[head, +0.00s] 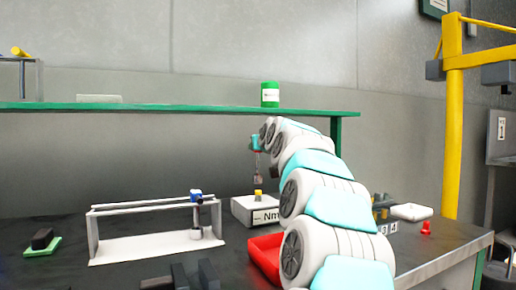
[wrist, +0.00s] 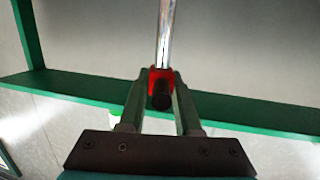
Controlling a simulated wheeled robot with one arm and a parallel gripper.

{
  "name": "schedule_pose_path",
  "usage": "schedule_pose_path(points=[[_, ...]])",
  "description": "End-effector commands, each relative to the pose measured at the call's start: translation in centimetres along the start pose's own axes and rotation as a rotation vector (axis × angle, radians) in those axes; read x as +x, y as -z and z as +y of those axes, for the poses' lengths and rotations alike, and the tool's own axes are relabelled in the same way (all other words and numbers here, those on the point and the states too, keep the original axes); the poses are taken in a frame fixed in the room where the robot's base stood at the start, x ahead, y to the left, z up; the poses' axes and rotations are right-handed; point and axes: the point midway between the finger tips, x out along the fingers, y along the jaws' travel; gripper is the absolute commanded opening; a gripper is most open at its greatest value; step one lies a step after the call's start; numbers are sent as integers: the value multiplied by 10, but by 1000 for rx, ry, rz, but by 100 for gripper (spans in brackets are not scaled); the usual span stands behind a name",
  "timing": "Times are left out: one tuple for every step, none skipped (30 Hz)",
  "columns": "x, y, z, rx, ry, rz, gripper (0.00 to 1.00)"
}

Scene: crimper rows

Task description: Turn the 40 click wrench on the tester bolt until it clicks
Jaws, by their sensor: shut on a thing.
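In the wrist view my gripper (wrist: 161,82) is shut on a wrench (wrist: 166,30) with a bright metal shaft, a red part between the fingertips and a dark round end facing the camera. Its far end is out of that view. In the head view my gripper (head: 257,176) is above the tester (head: 250,212), a pale box marked "Nm". A yellow piece (head: 258,194), apparently the tester bolt, stands on top. No "40" marking is readable.
A green shelf (head: 190,107) with a green can (head: 270,95) runs behind. A white rack (head: 155,247) stands left of the tester. A red tray (head: 264,258) lies in front, partly behind my arm. A small red object (head: 426,229) and white dish (head: 411,212) are at right.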

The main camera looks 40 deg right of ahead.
Motion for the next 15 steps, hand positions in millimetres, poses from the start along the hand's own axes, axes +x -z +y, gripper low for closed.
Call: schedule_pose_path(points=[[0,0,0,2,27,8,0],[0,0,0,-1,43,10,0],[0,0,1,-4,53,7,0],[0,0,1,-6,64,5,0],[0,0,0,-7,75,4,0],[0,0,0,-10,88,5,0],[0,0,0,-11,97,6,0],[0,1,1,-14,107,7,0],[-1,1,1,-14,121,8,0],[-1,0,1,-17,131,7,0],[-1,0,1,-19,140,7,0],[0,-6,1,-23,146,6,0],[1,-12,1,-24,145,5,0],[1,-15,1,-24,144,5,0],[2,-19,1,-23,144,5,0]])
